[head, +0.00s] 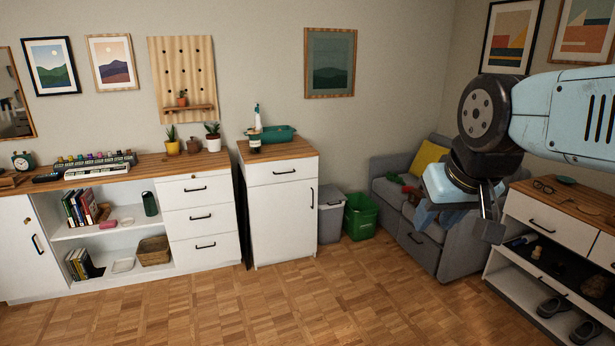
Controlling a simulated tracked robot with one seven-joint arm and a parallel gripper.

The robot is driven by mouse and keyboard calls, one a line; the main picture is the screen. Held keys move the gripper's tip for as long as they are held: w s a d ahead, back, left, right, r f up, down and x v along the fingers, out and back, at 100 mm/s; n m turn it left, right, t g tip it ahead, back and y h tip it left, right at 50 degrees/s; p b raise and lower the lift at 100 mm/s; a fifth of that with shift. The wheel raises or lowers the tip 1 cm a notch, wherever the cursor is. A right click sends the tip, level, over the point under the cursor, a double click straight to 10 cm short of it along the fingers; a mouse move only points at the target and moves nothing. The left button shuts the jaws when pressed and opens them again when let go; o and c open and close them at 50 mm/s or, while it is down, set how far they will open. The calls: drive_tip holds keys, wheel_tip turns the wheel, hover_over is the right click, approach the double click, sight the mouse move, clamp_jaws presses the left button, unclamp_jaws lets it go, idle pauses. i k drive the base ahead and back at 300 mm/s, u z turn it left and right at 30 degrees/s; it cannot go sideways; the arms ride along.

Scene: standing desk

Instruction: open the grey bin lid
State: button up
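The grey bin (331,222) stands on the floor between the white cabinet and a green bin. Its grey lid (329,198) looks closed over the top. My gripper (438,215) is in the air at the right, in front of the grey sofa. It is well to the right of the grey bin and apart from it.
The open green bin (361,217) stands just right of the grey bin. The white cabinet (281,215) stands close on its left. The grey sofa (419,244) is right of the bins. The wooden floor (290,300) in front is clear.

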sight(328, 193)
drive_tip(key=z, duration=0.25)
drive_tip(key=i, duration=2.25)
drive_tip(key=u, duration=0.35)
drive_tip(key=i, duration=0.9)
drive_tip(key=u, duration=0.35)
